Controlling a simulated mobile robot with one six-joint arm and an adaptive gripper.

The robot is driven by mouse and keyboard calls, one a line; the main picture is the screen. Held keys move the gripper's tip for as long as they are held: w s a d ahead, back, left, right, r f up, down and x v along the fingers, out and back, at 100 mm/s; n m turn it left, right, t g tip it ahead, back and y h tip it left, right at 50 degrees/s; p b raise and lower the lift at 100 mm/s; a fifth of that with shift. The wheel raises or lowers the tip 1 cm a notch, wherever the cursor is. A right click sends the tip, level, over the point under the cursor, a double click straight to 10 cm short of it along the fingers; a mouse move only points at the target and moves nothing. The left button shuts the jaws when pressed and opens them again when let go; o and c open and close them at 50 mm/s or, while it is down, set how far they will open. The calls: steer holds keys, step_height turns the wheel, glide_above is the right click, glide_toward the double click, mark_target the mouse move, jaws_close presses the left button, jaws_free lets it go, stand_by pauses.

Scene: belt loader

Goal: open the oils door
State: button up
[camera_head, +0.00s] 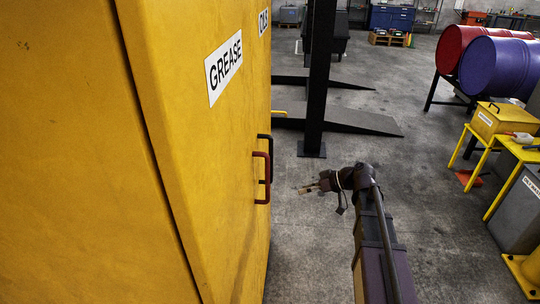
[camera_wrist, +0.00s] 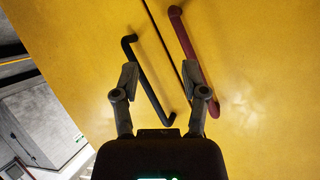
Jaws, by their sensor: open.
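The oils door (camera_wrist: 85,45) is the yellow cabinet door left of the seam in the wrist view, with a black bar handle (camera_wrist: 146,78). In the head view its label (camera_head: 263,20) is partly cut off, and its black handle (camera_head: 262,180) shows behind the red one. The door looks shut. My gripper (camera_head: 304,188) is open and empty, right of the handles with a visible gap in the head view. In the wrist view the black handle runs slantwise between the fingers of my gripper (camera_wrist: 165,86). I see no contact.
The grease door (camera_head: 215,140), with a red handle (camera_head: 268,177), is close beside the oils door. A black post (camera_head: 318,80) with ramps stands behind. Red (camera_head: 470,45) and purple drums (camera_head: 500,67) and a yellow bench are at right.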

mark_target(271, 151)
steer(key=w+d+r+n+t+y+b, duration=0.1)
steer(key=w+r+n+y, duration=0.3)
steer(key=w+r, duration=0.3)
steer(key=shift+w+n+t+y, duration=0.2)
steer(key=shift+n+t+y, duration=0.15)
steer(key=shift+y, duration=0.45)
steer(key=shift+r, duration=0.1)
steer(key=x, duration=1.3)
steer(key=shift+w+a, duration=0.15)
steer(key=shift+a, duration=0.15)
jaws_close()
